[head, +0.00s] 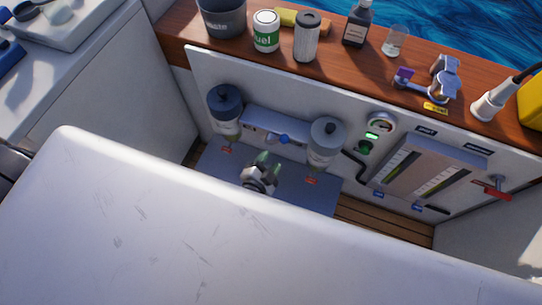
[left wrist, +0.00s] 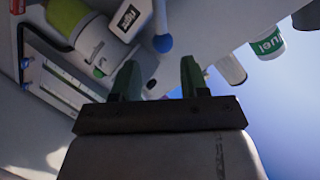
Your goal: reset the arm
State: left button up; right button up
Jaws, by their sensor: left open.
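My left gripper (head: 266,163) is low in the engine bay, between the two filter housings and in front of the blue-handled valve (head: 284,139). Its green fingers are apart, with nothing between them, and they also show in the left wrist view (left wrist: 158,78). The left filter housing (head: 224,105) has a dark blue top. The right filter housing (head: 325,142) has a grey top. The white panel in the foreground hides most of my left arm. My right gripper is not in view.
A large scratched white panel (head: 200,225) fills the foreground. A wooden ledge (head: 350,65) behind holds a bucket (head: 222,18), a fuel can (head: 266,32), a white filter (head: 307,38), a dark bottle (head: 357,24) and a glass (head: 395,41).

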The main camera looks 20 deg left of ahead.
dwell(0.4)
pick_arm(q)
jog(key=s+a+f+n+g+p, duration=0.25)
jog(key=s+f+g, duration=0.35)
jog(key=s+f, duration=0.65)
jog(key=s+a+f+n+g, duration=0.2)
jog(key=s+a+f+g, duration=0.1)
jog(key=s, duration=0.7)
jog(key=s+a+f+n+g+y+p, duration=0.1)
jog(key=s+a+f+g, duration=0.3)
jog(key=s, duration=0.7)
jog(key=shift+a+f+n+g+p, duration=0.15)
jog(key=shift+f+n+g+p, duration=0.15)
jog(key=shift+f+n+g, duration=0.35)
